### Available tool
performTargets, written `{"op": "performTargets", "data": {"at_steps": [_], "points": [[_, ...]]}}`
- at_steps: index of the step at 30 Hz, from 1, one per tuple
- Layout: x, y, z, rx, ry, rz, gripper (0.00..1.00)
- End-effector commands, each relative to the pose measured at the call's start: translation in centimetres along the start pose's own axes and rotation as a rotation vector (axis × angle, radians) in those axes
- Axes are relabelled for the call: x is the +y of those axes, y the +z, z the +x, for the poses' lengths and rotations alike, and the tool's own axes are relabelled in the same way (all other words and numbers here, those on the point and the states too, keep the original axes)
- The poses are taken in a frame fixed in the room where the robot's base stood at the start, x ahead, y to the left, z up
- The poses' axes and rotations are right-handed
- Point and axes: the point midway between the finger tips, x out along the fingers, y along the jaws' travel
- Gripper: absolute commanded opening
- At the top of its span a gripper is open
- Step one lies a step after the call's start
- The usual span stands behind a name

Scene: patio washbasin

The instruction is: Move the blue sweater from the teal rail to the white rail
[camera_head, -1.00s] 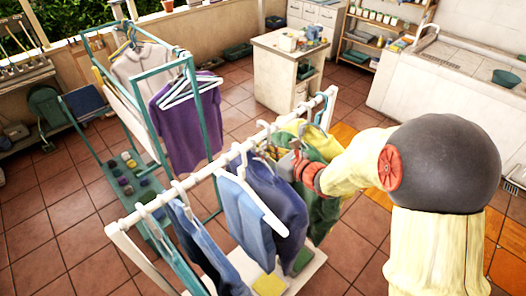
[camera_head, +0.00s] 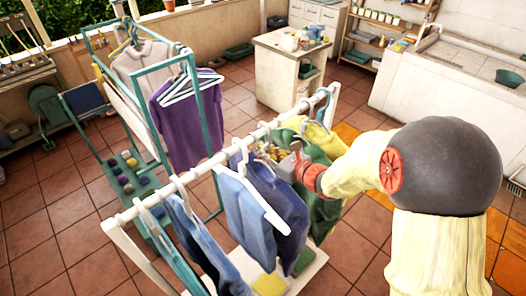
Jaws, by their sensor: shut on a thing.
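The white rail (camera_head: 190,178) runs diagonally across the front, with several garments on it. A dark blue garment (camera_head: 285,190), likely the blue sweater, hangs there behind a lighter blue garment (camera_head: 240,205) on a white hanger. My gripper (camera_head: 290,166) is beside the dark blue garment's upper edge, below the rail. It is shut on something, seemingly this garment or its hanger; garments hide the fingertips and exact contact. The teal rail (camera_head: 205,125) stands at the back left. A purple sweater (camera_head: 185,130) and a grey one (camera_head: 140,70) hang on it; no blue sweater shows there.
A green garment (camera_head: 322,190) and yellow-patterned cloth (camera_head: 275,152) hang close around my gripper. Jeans (camera_head: 195,240) hang at the rail's near-left end. A white cabinet (camera_head: 285,75) and basin counter (camera_head: 430,90) stand behind. Tiled floor is open between the rails and the cabinet.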

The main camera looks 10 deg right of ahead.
Motion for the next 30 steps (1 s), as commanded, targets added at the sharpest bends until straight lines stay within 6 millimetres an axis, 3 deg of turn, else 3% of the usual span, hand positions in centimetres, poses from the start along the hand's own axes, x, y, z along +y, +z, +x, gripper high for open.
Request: {"op": "performTargets", "data": {"at_steps": [9,10,20,30], "points": [[-0.04,0.11,0.03,-0.003,0.0,-0.002,0.0],[-0.04,0.11,0.03,-0.003,0.0,-0.002,0.13],[-0.02,-0.02,0.03,-0.001,0.0,-0.001,0.31],[0.0,-0.26,-0.2,0.002,0.0,0.001,0.32]]}}
